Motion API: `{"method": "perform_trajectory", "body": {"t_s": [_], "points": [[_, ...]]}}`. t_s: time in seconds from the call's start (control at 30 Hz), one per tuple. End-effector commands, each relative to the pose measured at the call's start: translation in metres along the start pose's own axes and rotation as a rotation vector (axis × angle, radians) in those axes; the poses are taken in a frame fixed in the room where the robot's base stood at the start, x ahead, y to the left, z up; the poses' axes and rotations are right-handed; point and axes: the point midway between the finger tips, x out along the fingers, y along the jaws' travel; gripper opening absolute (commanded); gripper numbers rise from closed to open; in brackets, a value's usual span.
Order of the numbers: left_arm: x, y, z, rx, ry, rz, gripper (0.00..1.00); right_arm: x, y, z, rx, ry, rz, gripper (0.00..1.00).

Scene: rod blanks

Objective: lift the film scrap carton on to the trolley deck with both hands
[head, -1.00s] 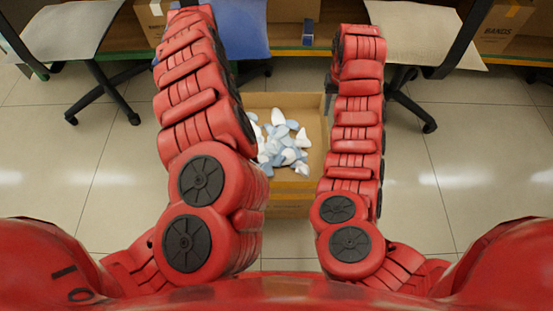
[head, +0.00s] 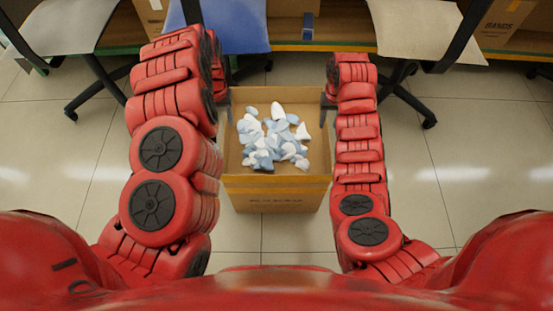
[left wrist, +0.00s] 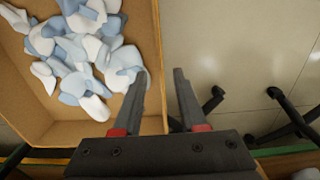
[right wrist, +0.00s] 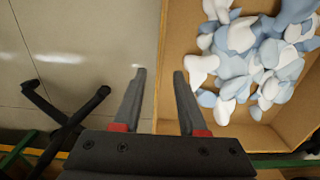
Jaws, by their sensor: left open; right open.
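The film scrap carton (head: 277,197) is an open brown box with an orange-edged rim, standing on the floor between my arms. Several white and pale blue film scraps (head: 273,138) lie inside it. My left gripper (head: 226,100) is open at the carton's left side. In the left wrist view its fingers (left wrist: 161,72) show on either side of the carton's wall (left wrist: 159,45). My right gripper (head: 327,100) is open at the right side, and its fingers (right wrist: 159,73) likewise straddle the wall (right wrist: 162,45) in the picture. I cannot tell how deep the fingers reach. The trolley deck is not recognisable in view.
Behind the carton are a blue chair seat (head: 235,28) and two pale chairs (head: 415,28) on black wheeled legs. Shelving with a green and orange edge (head: 335,46) and brown boxes (head: 505,22) stands at the back. Tiled floor (head: 475,150) is clear to the right.

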Motion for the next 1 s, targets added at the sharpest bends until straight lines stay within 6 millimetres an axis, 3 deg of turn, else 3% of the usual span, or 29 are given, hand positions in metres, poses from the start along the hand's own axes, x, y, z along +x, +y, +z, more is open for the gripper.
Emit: {"method": "perform_trajectory", "body": {"t_s": [0.3, 0.47, 0.97, 1.0], "points": [[0.060, 0.000, 0.002, 0.003, -0.003, -0.003, 0.41, 0.058, -0.001, 0.001, -0.002, -0.003, -0.001, 0.41], [0.074, -0.001, 0.001, 0.000, -0.001, -0.004, 0.41, 0.073, 0.000, -0.001, 0.002, 0.001, -0.003, 0.41], [0.083, 0.001, -0.001, 0.002, 0.002, 0.000, 0.41, 0.083, 0.000, -0.001, -0.001, 0.002, 0.000, 0.41], [0.083, 0.001, -0.001, 0.002, 0.002, 0.000, 0.36, 0.083, 0.000, -0.001, -0.001, 0.002, 0.000, 0.36]]}}
